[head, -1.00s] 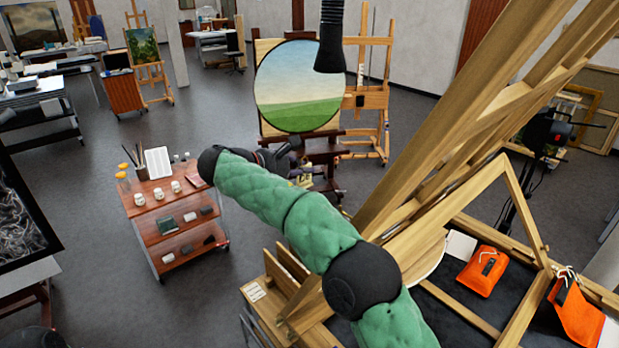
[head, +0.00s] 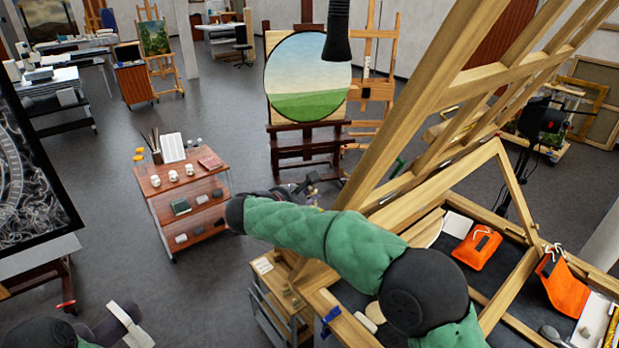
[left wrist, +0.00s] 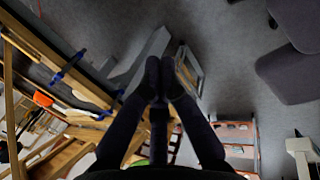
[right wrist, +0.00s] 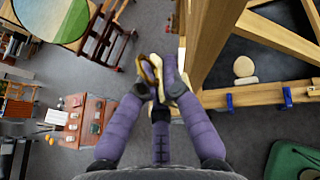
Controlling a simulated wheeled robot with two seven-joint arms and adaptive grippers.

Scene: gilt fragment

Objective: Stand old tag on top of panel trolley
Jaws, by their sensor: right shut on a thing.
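My right gripper (right wrist: 161,72) is shut on a small cream and gold-brown piece (right wrist: 154,78), probably the old tag, with its shape partly hidden by the fingers. In the head view, the right gripper (head: 308,190) is small and dark beyond my green arm, above the floor. I cannot tell for sure which trolley is the panel trolley. A red-brown shelf trolley (head: 185,205) stands left of the right gripper, apart from it; it also shows in the right wrist view (right wrist: 88,125). My left gripper (left wrist: 159,68) has its fingertips together, with nothing visible between them.
A large wooden easel frame (head: 420,110) rises at the right over a dark table with orange pouches (head: 478,246). A low wooden unit (head: 275,290) stands under it. A round landscape painting (head: 308,78) is behind. Grey floor is open around the red-brown trolley.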

